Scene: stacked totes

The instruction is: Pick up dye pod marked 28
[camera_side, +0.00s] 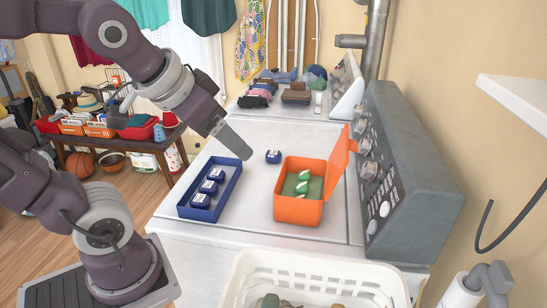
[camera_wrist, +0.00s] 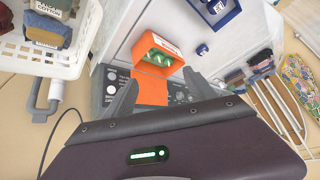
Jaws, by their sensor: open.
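A blue tray (camera_side: 232,186) on the white machine top holds 3 dark blue pods with white labels (camera_side: 208,186). One loose blue pod (camera_side: 273,156) sits outside it, between tray and orange box; it also shows in the wrist view (camera_wrist: 202,49). An open orange box (camera_side: 297,211) holds green and white pods (camera_side: 302,183). The markings are too small to read, so I cannot tell which pod is 28. My gripper (camera_side: 246,153) is open and empty, above the machine top, left of the loose pod in the side view. In the wrist view its fingers (camera_wrist: 160,78) point toward the orange box.
The orange lid (camera_side: 339,160) stands raised beside the grey control panel (camera_side: 410,165). A white laundry basket (camera_side: 315,268) stands in front. Folded clothes (camera_side: 296,92) lie on the machine behind. The machine top is clear between the tray and the orange box.

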